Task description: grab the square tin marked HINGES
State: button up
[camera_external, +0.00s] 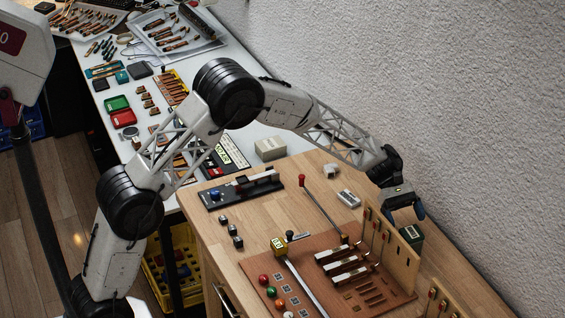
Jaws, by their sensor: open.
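My gripper (405,213) is at the right, beside the white wall, pointing down with its jaws open. Just below it is a small dark green square tin (411,236) with a pale mark on top. The mark is too small to read, so I cannot confirm that it says HINGES. The tin is partly hidden behind an upright wooden board. The fingertips appear close to the tin's top, but I cannot tell whether they touch it. Nothing shows held between them.
The upright wooden board (392,250) with red-tipped rods stands in front of the tin. A brown base board (325,275) carries key parts and coloured balls. The wall is close on the right.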

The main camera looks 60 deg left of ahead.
aim_at(412, 233)
jog(key=shift+x, duration=2.55)
jog(key=c, duration=1.2)
jog(key=shift+o, duration=0.2)
jog(key=shift+r, duration=0.15)
notch_tip(412, 233, up, 10)
jog(key=shift+f, duration=0.15)
